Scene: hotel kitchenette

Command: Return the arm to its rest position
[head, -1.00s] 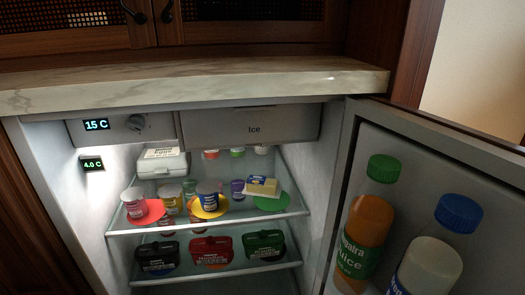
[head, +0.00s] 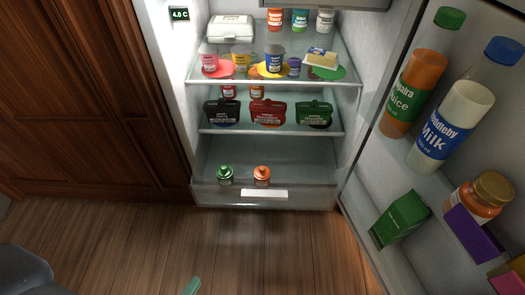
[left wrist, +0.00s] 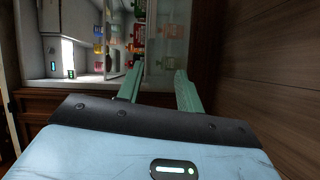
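My left gripper shows in the left wrist view (left wrist: 158,72) with its two green fingers apart and nothing between them. In the head view, one green fingertip (head: 191,287) shows at the bottom edge, over the wooden floor and in front of the fridge. The rest of that gripper is out of the picture there. A dark part of my own body shows at the lower left. My right gripper is in neither view.
The fridge stands open, with a white carton (head: 231,27), cups on coloured discs and dark packs on its shelves. Its door (head: 370,180) is swung out to the right, holding a juice bottle (head: 409,92) and milk bottle (head: 447,128). The floor (head: 270,255) in front is clear.

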